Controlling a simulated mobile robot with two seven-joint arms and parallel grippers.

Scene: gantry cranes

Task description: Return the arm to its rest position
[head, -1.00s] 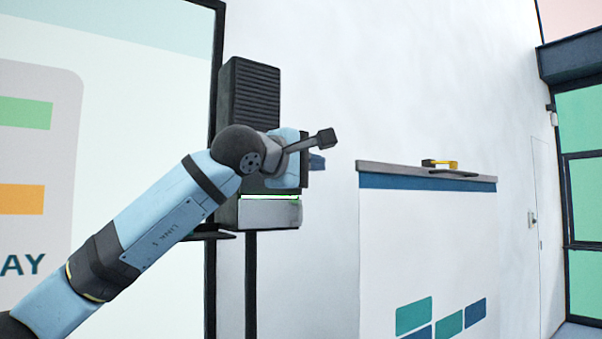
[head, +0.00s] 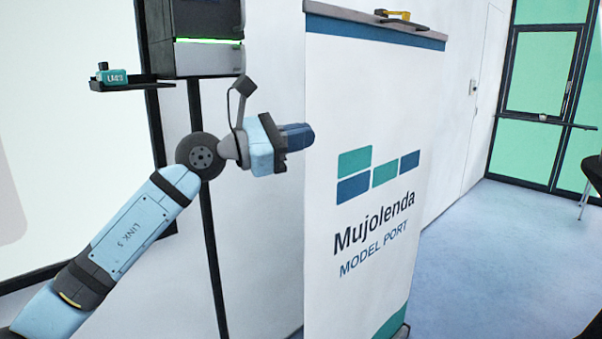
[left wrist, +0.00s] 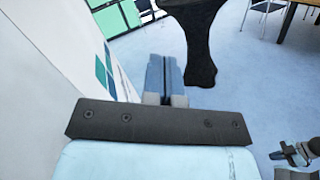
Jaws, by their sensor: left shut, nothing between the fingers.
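My left gripper (head: 298,136) shows in the head view, at the end of the light blue arm that comes in from the lower left. Its dark blue fingers point right, close to the left edge of the white banner in the picture. In the left wrist view the two fingers (left wrist: 164,75) lie side by side with only a thin dark line between them. The gripper is shut and empty. My right gripper is not in the head view; a small gripper-like part shows at the lower right of the left wrist view, too small to judge.
A white banner stand (head: 378,110) reading "Mujolenda Model Port" stands right of the gripper. A dark box on a pole (head: 205,65) and a small shelf (head: 130,84) with a teal item (head: 112,77) are behind. Open floor (head: 480,270) lies right.

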